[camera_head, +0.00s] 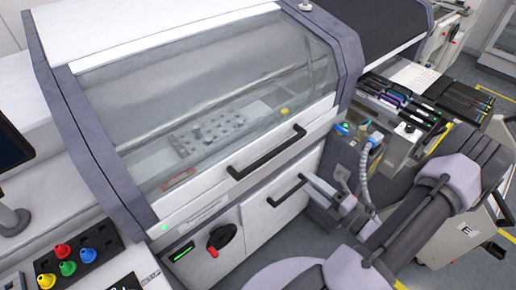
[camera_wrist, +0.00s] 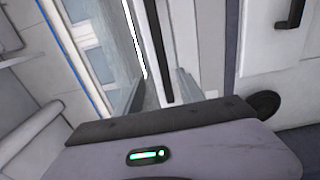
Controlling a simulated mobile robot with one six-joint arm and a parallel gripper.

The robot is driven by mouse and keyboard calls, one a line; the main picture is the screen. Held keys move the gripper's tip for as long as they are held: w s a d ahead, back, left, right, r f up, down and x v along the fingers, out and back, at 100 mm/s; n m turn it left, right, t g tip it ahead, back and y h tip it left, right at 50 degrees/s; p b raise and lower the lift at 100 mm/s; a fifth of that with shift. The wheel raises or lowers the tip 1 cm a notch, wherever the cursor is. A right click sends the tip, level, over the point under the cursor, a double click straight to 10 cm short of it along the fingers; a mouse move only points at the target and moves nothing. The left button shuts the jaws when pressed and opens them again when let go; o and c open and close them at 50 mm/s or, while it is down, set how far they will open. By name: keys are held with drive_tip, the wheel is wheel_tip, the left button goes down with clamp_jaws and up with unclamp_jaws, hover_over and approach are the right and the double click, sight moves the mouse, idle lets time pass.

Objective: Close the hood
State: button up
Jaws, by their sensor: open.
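The hood (camera_head: 205,85) is the large clear cover with a white lower frame on the machine. It looks lowered, its bottom edge close against the front panel; I cannot tell if it is fully shut. Its black bar handle (camera_head: 268,153) runs along the lower frame. My gripper (camera_head: 306,180) is in front of the machine, below and right of the hood handle and near the lower door's handle (camera_head: 287,190). In the wrist view my gripper (camera_wrist: 160,88) has its fingers apart, with a dark bar (camera_wrist: 158,45) seen between them. I see no contact with the handle.
A red rotary switch (camera_head: 213,247) sits on the lower front panel. A button box (camera_head: 70,262) with coloured knobs is at lower left. A feeder trolley (camera_head: 408,108) with several feeders stands at the right. A grey unit with a hose (camera_head: 345,160) is behind my gripper.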

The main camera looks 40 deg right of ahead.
sight(275, 155)
drive_tip(key=w, duration=0.6)
drive_tip(key=w+b, duration=0.1)
drive_tip(key=w, duration=0.4)
drive_tip(key=w+b, duration=0.1)
drive_tip(key=w, duration=0.5)
drive_tip(key=shift+w+a+f, duration=0.15)
drive_tip(key=shift+w+a, duration=0.15)
drive_tip(key=shift+a, duration=0.1)
drive_tip(key=shift+c, duration=0.3)
clamp_jaws()
